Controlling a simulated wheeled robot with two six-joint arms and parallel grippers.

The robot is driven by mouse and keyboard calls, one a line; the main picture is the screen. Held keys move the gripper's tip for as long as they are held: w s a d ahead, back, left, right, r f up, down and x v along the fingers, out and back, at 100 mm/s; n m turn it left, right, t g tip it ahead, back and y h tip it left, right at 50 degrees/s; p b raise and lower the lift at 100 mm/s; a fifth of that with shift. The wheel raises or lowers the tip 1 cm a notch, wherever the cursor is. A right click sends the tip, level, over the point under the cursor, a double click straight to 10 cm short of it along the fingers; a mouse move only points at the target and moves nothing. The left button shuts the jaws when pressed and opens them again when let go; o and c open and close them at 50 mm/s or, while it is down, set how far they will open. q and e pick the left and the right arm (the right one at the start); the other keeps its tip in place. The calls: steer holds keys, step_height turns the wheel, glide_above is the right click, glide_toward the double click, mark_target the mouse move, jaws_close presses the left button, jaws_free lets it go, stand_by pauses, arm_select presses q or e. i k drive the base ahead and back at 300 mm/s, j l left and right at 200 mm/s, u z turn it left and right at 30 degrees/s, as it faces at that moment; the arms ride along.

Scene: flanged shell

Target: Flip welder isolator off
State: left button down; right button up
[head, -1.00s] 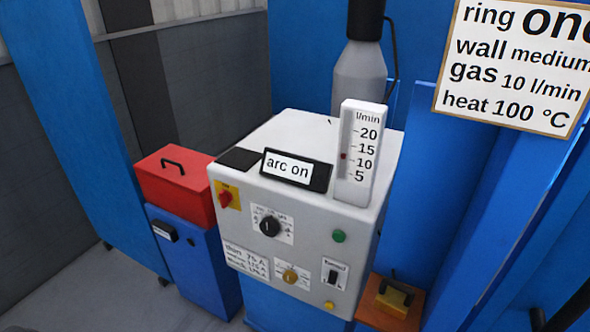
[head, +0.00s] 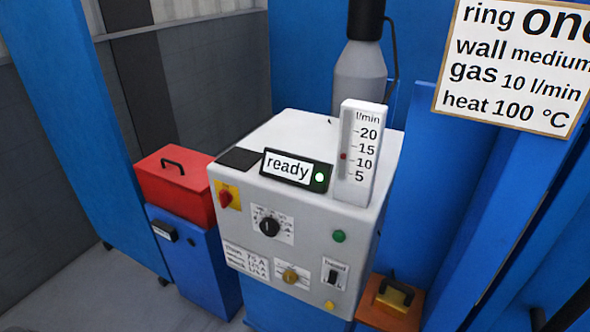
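The welder (head: 300,205) is a light grey box in the middle of the head view. Its isolator (head: 225,198) is a red rotary switch on a yellow plate at the upper left of the front panel. The display (head: 287,167) on top reads "ready", with a lit lamp (head: 320,177) at its right end. Neither of my grippers is in view.
A red box (head: 174,185) with a black handle sits on a blue cabinet (head: 195,255) left of the welder. A flowmeter (head: 361,150) stands on the welder, with a grey gas cylinder (head: 359,80) behind. An orange box (head: 390,303) is at the lower right.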

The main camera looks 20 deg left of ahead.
mark_target(226, 197)
steer(key=u, duration=1.3)
